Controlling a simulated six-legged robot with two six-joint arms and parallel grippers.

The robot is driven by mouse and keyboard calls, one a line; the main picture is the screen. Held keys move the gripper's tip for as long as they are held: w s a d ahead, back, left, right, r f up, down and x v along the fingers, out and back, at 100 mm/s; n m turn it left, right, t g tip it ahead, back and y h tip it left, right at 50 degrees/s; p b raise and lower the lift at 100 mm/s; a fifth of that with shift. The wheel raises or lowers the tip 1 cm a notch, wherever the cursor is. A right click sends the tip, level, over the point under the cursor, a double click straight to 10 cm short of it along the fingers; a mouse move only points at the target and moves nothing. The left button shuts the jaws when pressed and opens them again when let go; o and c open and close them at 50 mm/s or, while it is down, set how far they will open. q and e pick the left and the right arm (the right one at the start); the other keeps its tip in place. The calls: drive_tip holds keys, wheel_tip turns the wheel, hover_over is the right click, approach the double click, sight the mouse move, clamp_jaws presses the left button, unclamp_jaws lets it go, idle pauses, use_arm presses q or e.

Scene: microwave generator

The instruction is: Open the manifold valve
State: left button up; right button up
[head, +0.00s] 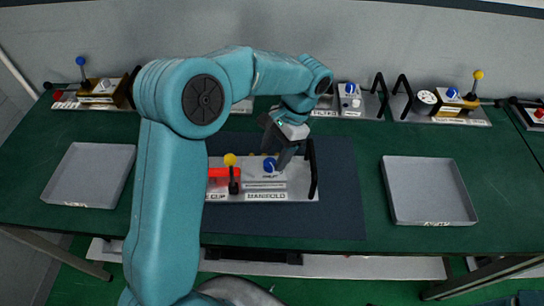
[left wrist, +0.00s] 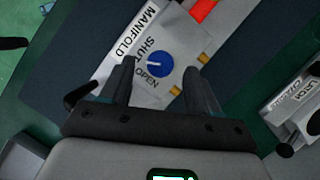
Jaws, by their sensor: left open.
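The manifold panel (head: 290,187) lies on a dark mat in the middle of the table, with a "MANIFOLD" label on its front edge. Its valve is a round blue knob (head: 269,164) with a white pointer line. In the left wrist view the knob (left wrist: 159,65) sits between "SHUT" and "OPEN" labels, and its line lies nearer "SHUT". My left gripper (head: 284,146) is over the panel, beside the knob. In the left wrist view its open fingers (left wrist: 160,80) stand on either side of the knob's near edge, holding nothing. My right gripper is not in view.
A yellow-topped lever (head: 231,172) and a red part (head: 217,174) stand left of the knob. A black handle (head: 313,168) rises at the panel's right end. Grey trays stand at left (head: 90,176) and right (head: 428,190). More panels line the back.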

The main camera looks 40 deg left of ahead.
sight(270, 165)
use_arm(q)
drive_tip(key=shift+x, duration=1)
drive_tip(key=shift+s+a+f, duration=0.1)
drive_tip(key=shift+f, duration=0.1)
drive_tip(key=c, duration=1.1)
drive_tip(key=shift+o, duration=0.3)
